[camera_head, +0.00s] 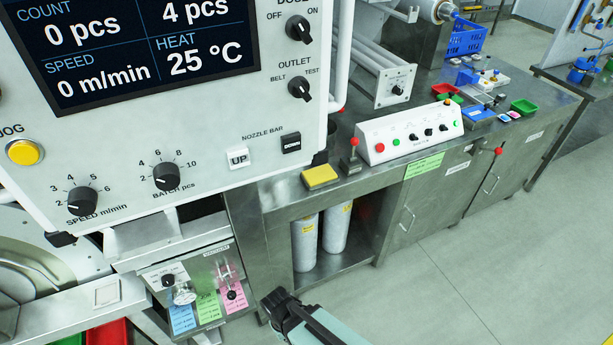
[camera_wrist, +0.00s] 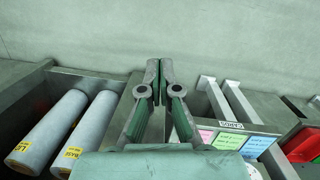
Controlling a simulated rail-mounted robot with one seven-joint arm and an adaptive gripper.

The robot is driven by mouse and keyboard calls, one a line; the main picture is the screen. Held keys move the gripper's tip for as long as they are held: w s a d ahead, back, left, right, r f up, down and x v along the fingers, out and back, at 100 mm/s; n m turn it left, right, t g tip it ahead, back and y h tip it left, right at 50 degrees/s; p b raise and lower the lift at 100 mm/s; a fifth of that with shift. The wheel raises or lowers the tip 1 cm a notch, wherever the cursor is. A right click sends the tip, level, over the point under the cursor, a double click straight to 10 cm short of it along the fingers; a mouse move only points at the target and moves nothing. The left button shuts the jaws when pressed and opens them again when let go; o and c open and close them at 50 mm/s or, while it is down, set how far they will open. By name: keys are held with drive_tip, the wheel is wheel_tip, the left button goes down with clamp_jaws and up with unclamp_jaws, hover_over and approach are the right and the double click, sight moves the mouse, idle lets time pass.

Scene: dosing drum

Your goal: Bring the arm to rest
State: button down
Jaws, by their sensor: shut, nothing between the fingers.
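My gripper (camera_wrist: 158,72) points away from the wrist camera with its two fingers together and nothing between them. In the head view the dark end of my gripper (camera_head: 280,303) shows at the bottom middle, over the floor in front of the steel bench (camera_head: 258,225). It appears apart from the bench and the panel. Part of my pale green arm shows beside it at the bottom edge; the rest of the arm is out of view.
A control panel (camera_head: 225,115) with display and knobs fills the upper left. Two grey rolls (camera_head: 304,242) stand in the bench's open bay. Coloured cards (camera_head: 208,306) hang on a small unit at lower left. A white switch box (camera_head: 410,130) sits on the bench. The floor (camera_head: 440,290) at right is clear.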

drive_tip(key=s+d+f+m+g+b, duration=0.1)
drive_tip(key=s+d+f+m+g, duration=0.2)
drive_tip(key=d, duration=0.8)
drive_tip(key=s+d+f+m+g+y+b, duration=0.1)
drive_tip(key=s+d+f+m, duration=0.3)
drive_tip(key=d, duration=0.7)
drive_tip(key=s+f+g, duration=0.1)
drive_tip(key=s+f, duration=0.1)
drive_tip(key=s, duration=0.2)
drive_tip(key=shift+s+d+f+g, duration=0.15)
drive_tip(key=shift+s+f+g, duration=0.2)
drive_tip(key=shift+f+g, duration=0.05)
